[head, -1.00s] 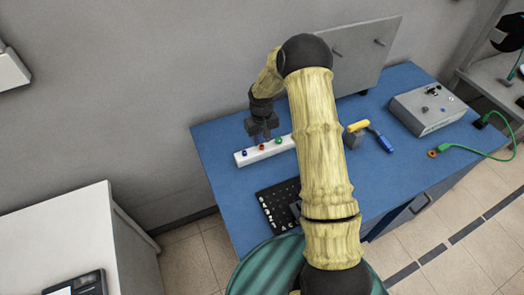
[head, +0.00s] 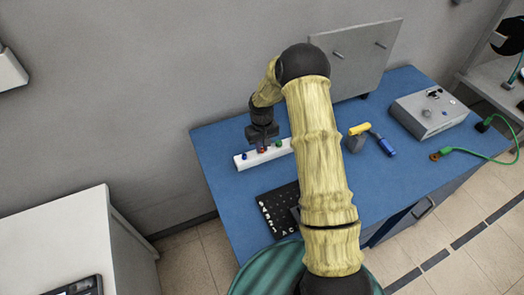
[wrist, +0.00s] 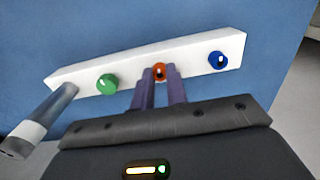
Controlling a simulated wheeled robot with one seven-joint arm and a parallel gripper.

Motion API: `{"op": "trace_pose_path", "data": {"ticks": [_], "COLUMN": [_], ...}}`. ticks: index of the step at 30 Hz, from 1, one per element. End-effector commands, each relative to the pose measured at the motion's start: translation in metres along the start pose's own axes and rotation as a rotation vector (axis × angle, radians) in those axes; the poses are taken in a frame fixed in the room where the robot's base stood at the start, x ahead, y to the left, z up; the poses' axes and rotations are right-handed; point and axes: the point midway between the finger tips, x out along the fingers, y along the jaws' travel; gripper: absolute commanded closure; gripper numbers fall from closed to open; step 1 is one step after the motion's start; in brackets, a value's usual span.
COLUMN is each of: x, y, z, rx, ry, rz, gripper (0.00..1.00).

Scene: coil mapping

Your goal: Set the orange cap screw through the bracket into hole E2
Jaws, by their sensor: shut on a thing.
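The orange cap screw (wrist: 159,72) stands in a white block (wrist: 195,58) between a green screw (wrist: 107,84) and a blue screw (wrist: 218,60). My gripper (wrist: 159,76) is shut on the orange cap screw, one finger on each side of its head. In the head view my gripper (head: 262,147) is low over the white block (head: 247,162), and the orange screw shows only in part. A black plate with holes and white letters (head: 280,208) lies on the blue table, partly behind my arm. I cannot make out hole E2 or the bracket clearly.
A grey box with knobs (head: 430,112) stands at the right, near a green cable (head: 470,152). A grey panel (head: 358,58) stands at the back.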

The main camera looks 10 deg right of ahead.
Motion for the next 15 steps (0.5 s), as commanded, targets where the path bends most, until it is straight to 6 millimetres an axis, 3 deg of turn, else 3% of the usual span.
{"op": "trace_pose_path", "data": {"ticks": [15], "x": [-0.0097], "y": [0.0013], "z": [-0.0006], "rx": [0.001], "ry": [0.003], "rz": [0.001], "gripper": [1.0]}}
